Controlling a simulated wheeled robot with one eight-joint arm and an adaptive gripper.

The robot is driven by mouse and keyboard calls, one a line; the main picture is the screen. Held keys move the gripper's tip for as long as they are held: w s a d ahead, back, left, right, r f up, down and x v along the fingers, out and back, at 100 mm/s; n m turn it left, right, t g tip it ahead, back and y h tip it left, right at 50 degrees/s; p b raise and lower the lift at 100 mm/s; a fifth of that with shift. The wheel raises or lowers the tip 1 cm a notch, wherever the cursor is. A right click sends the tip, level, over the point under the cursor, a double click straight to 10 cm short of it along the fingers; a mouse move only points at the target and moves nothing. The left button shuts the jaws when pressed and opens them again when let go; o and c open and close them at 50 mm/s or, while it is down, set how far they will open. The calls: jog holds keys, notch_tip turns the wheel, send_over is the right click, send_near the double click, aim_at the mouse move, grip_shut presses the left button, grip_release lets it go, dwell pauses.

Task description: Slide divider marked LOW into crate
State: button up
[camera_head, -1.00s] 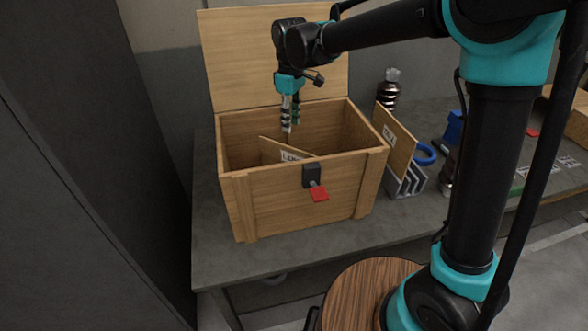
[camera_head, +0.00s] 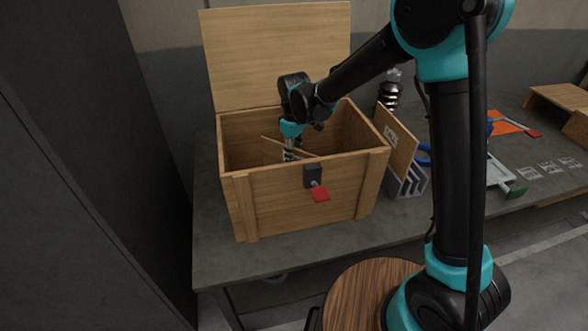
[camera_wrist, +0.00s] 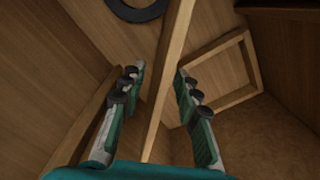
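The wooden crate (camera_head: 275,205) stands on the table with its lid raised at the back. A thin wooden divider (camera_head: 272,150) sits inside it, tilted, its top edge sloping down to the right. Its label is mostly hidden now by my gripper and the crate's front wall. My gripper (camera_head: 290,151) is down inside the crate at the divider. In the wrist view, the divider (camera_wrist: 166,75) runs as a thin board between the two fingers of my gripper (camera_wrist: 158,78). The fingers are apart, with gaps on both sides. The divider's bottom edge is hidden.
A second labelled divider (camera_head: 397,140) stands in a grey slotted rack (camera_head: 408,184) right of the crate. A dark bottle (camera_head: 389,92) stands behind. Tools lie further right on the table.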

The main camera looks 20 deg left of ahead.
jog(key=shift+f, duration=0.55)
grip_shut()
jog(key=shift+r, duration=0.15)
